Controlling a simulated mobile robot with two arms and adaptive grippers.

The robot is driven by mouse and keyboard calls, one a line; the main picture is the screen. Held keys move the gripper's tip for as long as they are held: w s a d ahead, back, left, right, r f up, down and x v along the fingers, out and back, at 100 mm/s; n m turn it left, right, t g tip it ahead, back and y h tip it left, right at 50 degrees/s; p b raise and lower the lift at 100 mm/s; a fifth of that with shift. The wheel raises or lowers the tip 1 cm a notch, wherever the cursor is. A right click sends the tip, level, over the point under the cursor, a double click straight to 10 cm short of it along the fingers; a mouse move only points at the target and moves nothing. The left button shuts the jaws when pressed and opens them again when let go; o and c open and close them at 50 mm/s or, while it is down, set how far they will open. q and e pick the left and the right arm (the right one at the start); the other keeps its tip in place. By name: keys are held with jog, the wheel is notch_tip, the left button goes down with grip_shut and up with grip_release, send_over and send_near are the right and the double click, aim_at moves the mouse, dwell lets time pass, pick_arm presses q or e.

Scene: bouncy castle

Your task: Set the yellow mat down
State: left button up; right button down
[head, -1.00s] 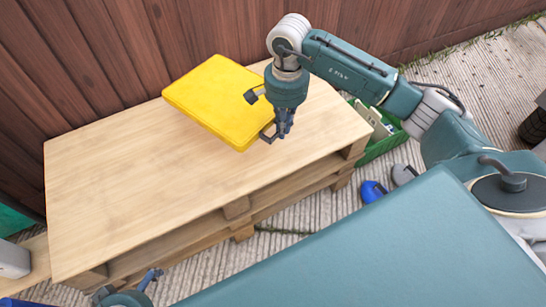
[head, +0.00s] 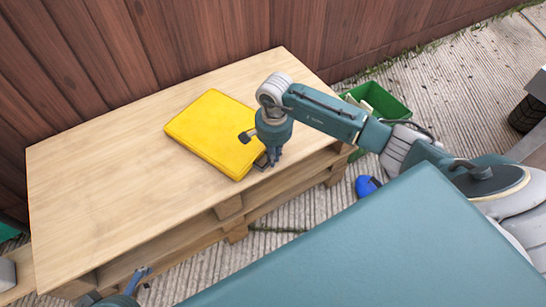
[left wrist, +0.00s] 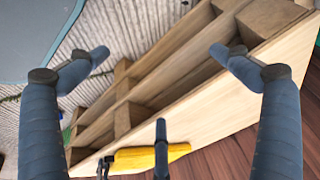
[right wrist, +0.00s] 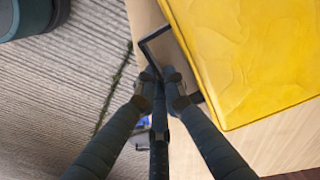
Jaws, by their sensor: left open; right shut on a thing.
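The yellow mat (head: 212,130) is a thick slab that appears to lie flat on the light wooden pallet table (head: 100,190), near its right end. It also shows in the right wrist view (right wrist: 255,55) and at the bottom of the left wrist view (left wrist: 148,158). My right gripper (head: 272,156) is at the mat's front right edge, pointing down. In the right wrist view its fingers (right wrist: 162,78) are shut on the mat's dark handle (right wrist: 150,42). My left gripper (head: 147,276) is open and empty by the table's front edge; its spread fingers show in the left wrist view (left wrist: 155,60).
A wooden fence (head: 200,35) runs close behind the table. A green crate (head: 385,105) with things in it stands on the ground to the right. A blue object (head: 367,186) lies on the ground nearby. The left part of the tabletop is clear.

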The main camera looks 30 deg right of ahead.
jog(key=shift+r, duration=0.1)
jog(key=c, duration=1.9)
grip_release()
jog(key=shift+o, duration=0.2)
